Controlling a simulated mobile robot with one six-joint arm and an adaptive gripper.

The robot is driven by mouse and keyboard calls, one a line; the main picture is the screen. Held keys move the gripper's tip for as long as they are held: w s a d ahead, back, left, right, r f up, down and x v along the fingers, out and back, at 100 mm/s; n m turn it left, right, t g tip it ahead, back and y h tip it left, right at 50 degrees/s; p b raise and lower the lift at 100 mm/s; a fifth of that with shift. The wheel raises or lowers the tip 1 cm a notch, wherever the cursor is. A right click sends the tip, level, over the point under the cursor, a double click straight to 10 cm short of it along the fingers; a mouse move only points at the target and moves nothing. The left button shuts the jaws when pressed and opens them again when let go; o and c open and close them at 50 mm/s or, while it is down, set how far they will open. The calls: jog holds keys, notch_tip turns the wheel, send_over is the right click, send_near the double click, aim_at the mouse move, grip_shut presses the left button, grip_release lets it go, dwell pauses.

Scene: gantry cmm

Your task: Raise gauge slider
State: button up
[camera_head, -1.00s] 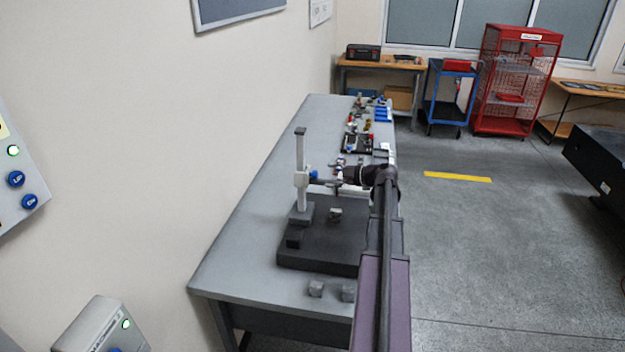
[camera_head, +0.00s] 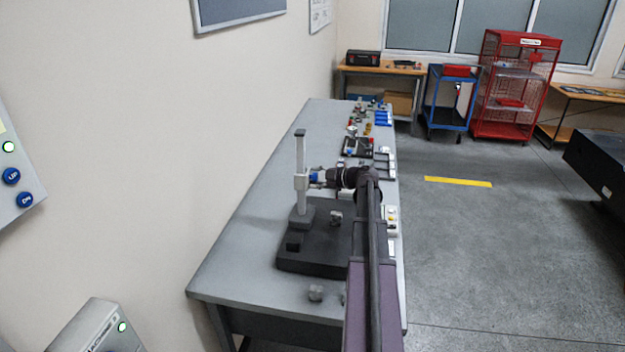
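The height gauge (camera_head: 300,155) stands upright on a dark plate (camera_head: 318,262) on the grey bench. Its slider (camera_head: 301,182) is a light block low on the pale column, above the gauge's grey base. My gripper (camera_head: 318,178) reaches in from the right, level with the slider and right beside its right side, where the blue knob was visible before. A bit of blue shows between the gripper and slider. The fingers are too small and overlapped to tell whether they touch or grip it.
A dark block (camera_head: 294,241) and a small grey block (camera_head: 336,217) sit on the plate. Another grey block (camera_head: 316,293) lies on the bench front. Trays and small parts (camera_head: 358,147) fill the far bench. The wall runs along the left.

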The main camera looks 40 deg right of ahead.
grip_shut()
jog(key=shift+d+r+p, duration=0.15)
jog(key=shift+r+p, duration=2.45)
jog(key=shift+r, duration=0.15)
jog(key=shift+o, duration=2.4)
grip_release()
jog(key=shift+w+f, duration=0.2)
jog(key=shift+f, duration=0.05)
